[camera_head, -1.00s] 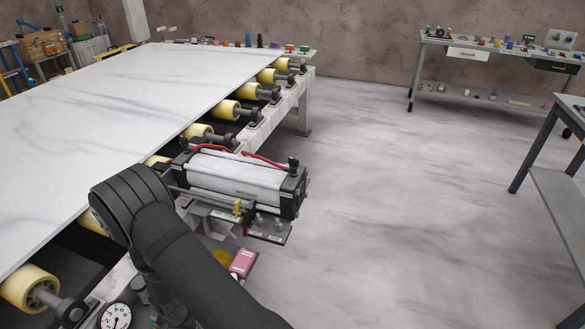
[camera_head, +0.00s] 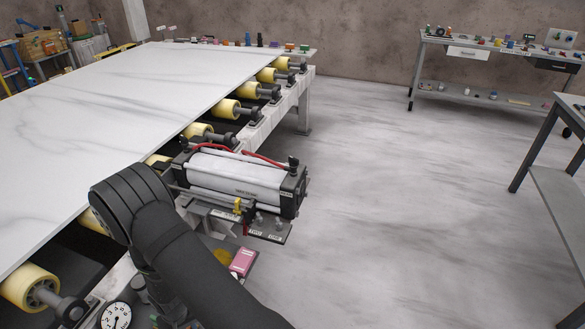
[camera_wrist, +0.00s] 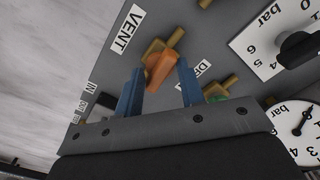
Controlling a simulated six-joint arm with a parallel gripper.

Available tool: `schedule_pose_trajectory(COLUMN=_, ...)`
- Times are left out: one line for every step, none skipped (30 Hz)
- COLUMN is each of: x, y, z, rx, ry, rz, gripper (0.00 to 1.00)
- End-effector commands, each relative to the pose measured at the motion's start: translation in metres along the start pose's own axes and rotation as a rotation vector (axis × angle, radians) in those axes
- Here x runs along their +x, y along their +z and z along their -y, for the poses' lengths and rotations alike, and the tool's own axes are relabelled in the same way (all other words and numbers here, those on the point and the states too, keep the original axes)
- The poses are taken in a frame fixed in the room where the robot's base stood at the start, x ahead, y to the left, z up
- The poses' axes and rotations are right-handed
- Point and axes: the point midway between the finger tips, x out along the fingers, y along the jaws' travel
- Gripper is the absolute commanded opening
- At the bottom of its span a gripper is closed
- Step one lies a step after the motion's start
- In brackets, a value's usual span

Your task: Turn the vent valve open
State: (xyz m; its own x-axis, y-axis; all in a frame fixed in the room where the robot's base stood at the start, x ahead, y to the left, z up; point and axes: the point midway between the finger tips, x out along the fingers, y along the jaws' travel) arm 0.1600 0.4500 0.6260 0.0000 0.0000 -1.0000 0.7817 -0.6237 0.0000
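In the wrist view, the vent valve has an orange handle (camera_wrist: 158,70) on a brass body (camera_wrist: 172,40), beside a white VENT label (camera_wrist: 125,29) on a grey panel. My gripper (camera_wrist: 160,66) has two blue fingers spread apart, one on each side of the orange handle. Gaps show between the handle and both fingers, so the gripper is open. I cannot tell how deep the handle sits between them. In the head view, my black arm hides the gripper and the valve.
Right of the right finger are a partly hidden label, a green handle (camera_wrist: 217,97) and a brass fitting. Two pressure gauges, upper (camera_wrist: 285,35) and lower (camera_wrist: 300,128), sit at the right. In the head view, a pneumatic cylinder (camera_head: 240,175) stands right of my arm, beside the slab (camera_head: 110,110).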

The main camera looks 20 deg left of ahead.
Motion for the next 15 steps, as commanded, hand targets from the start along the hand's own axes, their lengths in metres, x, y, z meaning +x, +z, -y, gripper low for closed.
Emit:
schedule_pose_trajectory(x=0.0000, y=0.0000, z=0.0000, rx=-0.002, ry=0.000, rz=0.000, gripper=0.35)
schedule_pose_trajectory(x=0.0000, y=0.0000, z=0.0000, rx=-0.002, ry=0.000, rz=0.000, gripper=0.35)
schedule_pose_trajectory(x=0.0000, y=0.0000, z=0.0000, rx=-0.002, ry=0.000, rz=0.000, gripper=0.35)
schedule_pose_trajectory(x=0.0000, y=0.0000, z=0.0000, rx=-0.002, ry=0.000, rz=0.000, gripper=0.35)
schedule_pose_trajectory(x=0.0000, y=0.0000, z=0.0000, rx=-0.001, ry=0.000, rz=0.000, gripper=0.35)
schedule_pose_trajectory(x=0.0000, y=0.0000, z=0.0000, rx=-0.001, ry=0.000, rz=0.000, gripper=0.35)
schedule_pose_trajectory(x=0.0000, y=0.0000, z=0.0000, rx=-0.001, ry=0.000, rz=0.000, gripper=0.39)
schedule_pose_trajectory(x=0.0000, y=0.0000, z=0.0000, rx=-0.001, ry=0.000, rz=0.000, gripper=0.45)
schedule_pose_trajectory(x=0.0000, y=0.0000, z=0.0000, rx=-0.001, ry=0.000, rz=0.000, gripper=0.53)
schedule_pose_trajectory(x=0.0000, y=0.0000, z=0.0000, rx=0.000, ry=0.000, rz=0.000, gripper=0.59)
schedule_pose_trajectory(x=0.0000, y=0.0000, z=0.0000, rx=0.000, ry=0.000, rz=0.000, gripper=0.65)
schedule_pose_trajectory(x=0.0000, y=0.0000, z=0.0000, rx=0.000, ry=0.000, rz=0.000, gripper=0.69)
schedule_pose_trajectory(x=0.0000, y=0.0000, z=0.0000, rx=0.000, ry=0.000, rz=0.000, gripper=0.69)
schedule_pose_trajectory(x=0.0000, y=0.0000, z=0.0000, rx=0.000, ry=0.000, rz=0.000, gripper=0.69)
schedule_pose_trajectory(x=0.0000, y=0.0000, z=0.0000, rx=0.000, ry=0.000, rz=0.000, gripper=0.69)
